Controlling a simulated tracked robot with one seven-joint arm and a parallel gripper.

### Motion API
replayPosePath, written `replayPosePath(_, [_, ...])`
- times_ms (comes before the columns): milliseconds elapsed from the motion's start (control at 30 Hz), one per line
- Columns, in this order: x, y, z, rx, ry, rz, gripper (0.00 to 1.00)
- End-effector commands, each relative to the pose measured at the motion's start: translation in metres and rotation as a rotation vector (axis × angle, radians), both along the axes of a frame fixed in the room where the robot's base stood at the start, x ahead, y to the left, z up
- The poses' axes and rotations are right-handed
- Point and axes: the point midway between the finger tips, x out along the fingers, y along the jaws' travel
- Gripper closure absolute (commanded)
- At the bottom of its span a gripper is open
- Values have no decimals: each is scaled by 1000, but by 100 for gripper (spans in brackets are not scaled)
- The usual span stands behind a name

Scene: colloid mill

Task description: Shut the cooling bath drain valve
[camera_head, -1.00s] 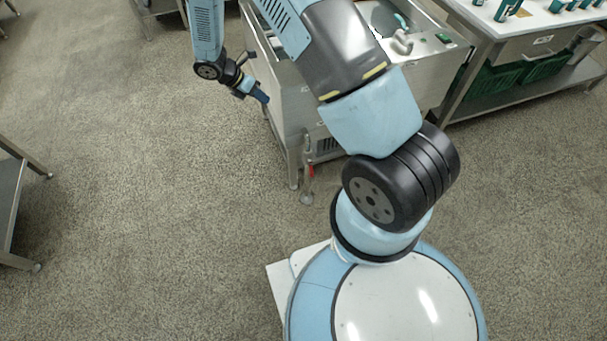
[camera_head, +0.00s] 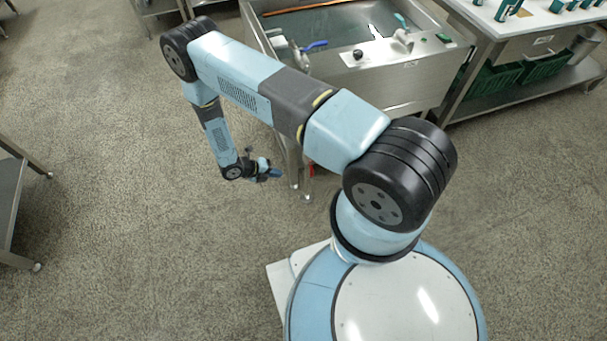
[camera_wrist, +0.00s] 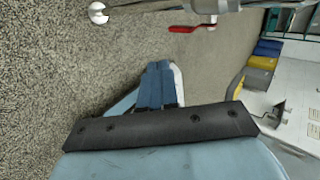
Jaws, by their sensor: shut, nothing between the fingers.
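The drain valve shows in the wrist view as a grey metal body (camera_wrist: 205,7) at the top edge, partly cut off. Its red lever (camera_wrist: 190,29) lies roughly level across that picture, along the line of the metal leg. In the head view, my arm hides most of the valve area under the cooling bath (camera_head: 412,85). My gripper (camera_head: 276,174) is low, left of the bath's front leg. In the wrist view, my gripper (camera_wrist: 158,66) has its blue fingers together and empty, apart from the lever, which is above and to the right of the fingertips.
A leg with a round foot (camera_wrist: 97,12) is close to the valve. A steel bench (camera_head: 495,105) with green crates (camera_head: 545,67) stands at the right. Another metal table (camera_head: 12,200) is at the left edge. The floor between is clear.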

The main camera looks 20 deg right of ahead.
Motion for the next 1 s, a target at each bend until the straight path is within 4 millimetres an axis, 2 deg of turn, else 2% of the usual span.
replayPosePath(367, [-1, -1, -3, -1, 5, 5, 100])
replayPosePath(533, [-2, -8, -9, -2, 6, 4, 100])
replayPosePath(1000, [-2, -66, -61, -2, 7, 3, 100])
